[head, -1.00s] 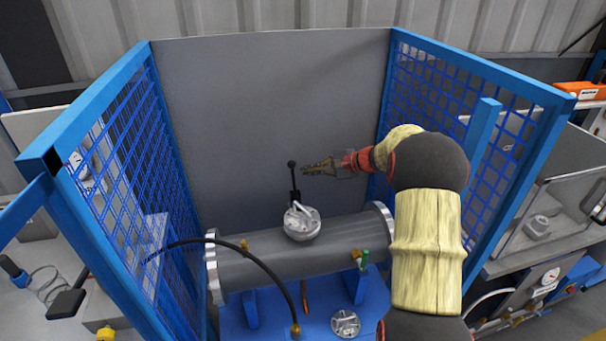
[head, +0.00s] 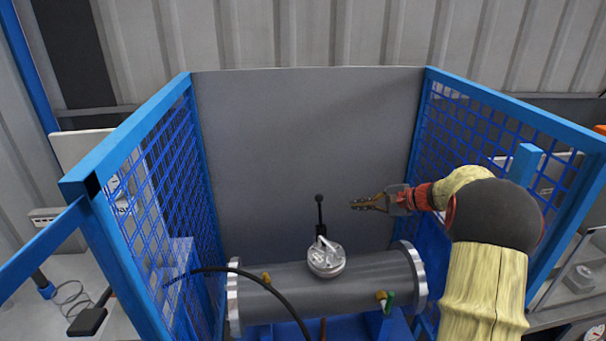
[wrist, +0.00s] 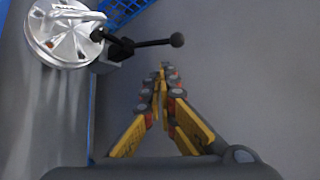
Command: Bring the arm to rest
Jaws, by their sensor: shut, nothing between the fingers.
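My gripper (head: 368,203) is in the air inside the blue mesh enclosure, above and to the right of the valve on the shell. Its fingers are together and hold nothing; they also show in the wrist view (wrist: 163,75). My arm comes in from the right side in the head view. A grey cylindrical shell (head: 300,290) with bright end flanges lies on a blue stand. On its top sits a silver round fitting (head: 326,262) with a black ball-ended lever (head: 320,212) standing up. The wrist view shows the fitting (wrist: 62,35) at upper left and the lever (wrist: 150,43) apart from the fingers.
Blue mesh panels stand at left (head: 160,190) and right (head: 470,140), with a grey back wall (head: 310,140). A black hose (head: 262,282) curves over the shell's left part. The space above the shell, left of the lever, is clear.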

